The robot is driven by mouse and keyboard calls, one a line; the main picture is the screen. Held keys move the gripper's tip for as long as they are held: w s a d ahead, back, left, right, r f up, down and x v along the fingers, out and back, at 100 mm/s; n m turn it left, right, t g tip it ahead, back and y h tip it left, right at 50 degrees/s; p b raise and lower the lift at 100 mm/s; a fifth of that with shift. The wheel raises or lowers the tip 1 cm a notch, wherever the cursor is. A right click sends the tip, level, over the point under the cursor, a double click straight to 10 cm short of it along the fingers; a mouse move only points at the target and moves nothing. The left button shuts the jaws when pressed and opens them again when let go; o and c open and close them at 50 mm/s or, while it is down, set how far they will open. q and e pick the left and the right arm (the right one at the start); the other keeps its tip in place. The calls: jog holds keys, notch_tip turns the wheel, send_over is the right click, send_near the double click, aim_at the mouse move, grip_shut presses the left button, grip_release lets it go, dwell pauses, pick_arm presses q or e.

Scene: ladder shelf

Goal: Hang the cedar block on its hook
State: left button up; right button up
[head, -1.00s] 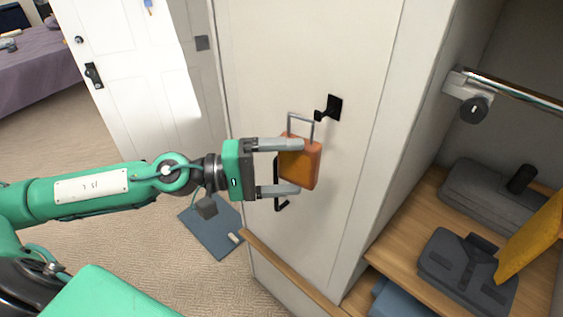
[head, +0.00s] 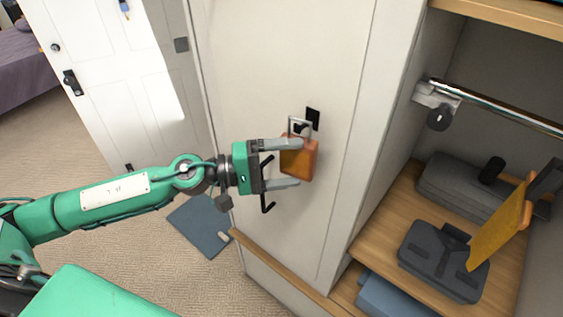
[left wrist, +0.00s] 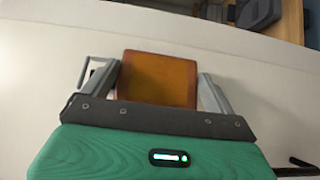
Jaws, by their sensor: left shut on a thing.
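The cedar block (head: 300,160) is an orange-brown block with a grey wire loop (head: 300,126) on top. My left gripper (head: 284,164) is shut on the block and holds it upright in front of the white panel. The block also shows between the fingers in the left wrist view (left wrist: 158,79). The black hook (head: 312,118) is on the panel right at the loop, and the loop overlaps it in the head view. I cannot tell whether the loop is around the hook or only in front of it. My right gripper is not in view.
Right of the panel, a wooden shelf (head: 385,235) holds dark grey items and a yellow panel (head: 498,230). A metal rail (head: 500,106) runs above it. A white door (head: 90,70) stands at left.

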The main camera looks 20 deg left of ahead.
pick_arm(q)
jog(key=shift+w+d, duration=0.2)
jog(key=shift+w, duration=0.3)
jog(key=shift+w+d+f, duration=0.2)
jog(key=shift+w+f, duration=0.35)
jog(key=shift+w+f+b, duration=0.15)
jog(key=shift+b, duration=0.4)
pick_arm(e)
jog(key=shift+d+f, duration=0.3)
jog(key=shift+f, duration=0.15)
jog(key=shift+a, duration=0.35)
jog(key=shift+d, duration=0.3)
pick_arm(q)
jog(key=o, duration=0.7)
jog(key=shift+f, duration=0.1)
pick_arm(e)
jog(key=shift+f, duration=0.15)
